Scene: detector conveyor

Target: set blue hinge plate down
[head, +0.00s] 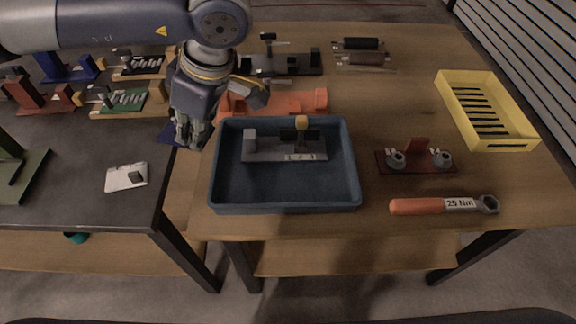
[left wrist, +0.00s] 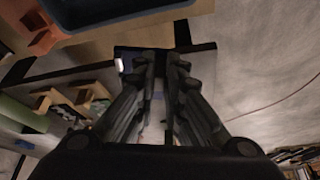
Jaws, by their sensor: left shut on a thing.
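My left gripper (head: 190,138) points down over the gap between the dark table and the wooden table, just left of the blue tray. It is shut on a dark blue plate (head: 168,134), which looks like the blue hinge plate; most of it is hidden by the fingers. In the left wrist view, the fingers (left wrist: 163,85) reach over a dark blue piece (left wrist: 128,54) with a small white patch. Whether the plate touches anything below is unclear. My right gripper is not in view.
The blue tray (head: 285,207) holds a grey fixture (head: 285,154). A white card (head: 126,177) lies on the dark table (head: 90,206), with bare surface around it. Coloured fixtures stand at the back left. A torque wrench (head: 440,205) and a yellow crate (head: 533,144) are at right.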

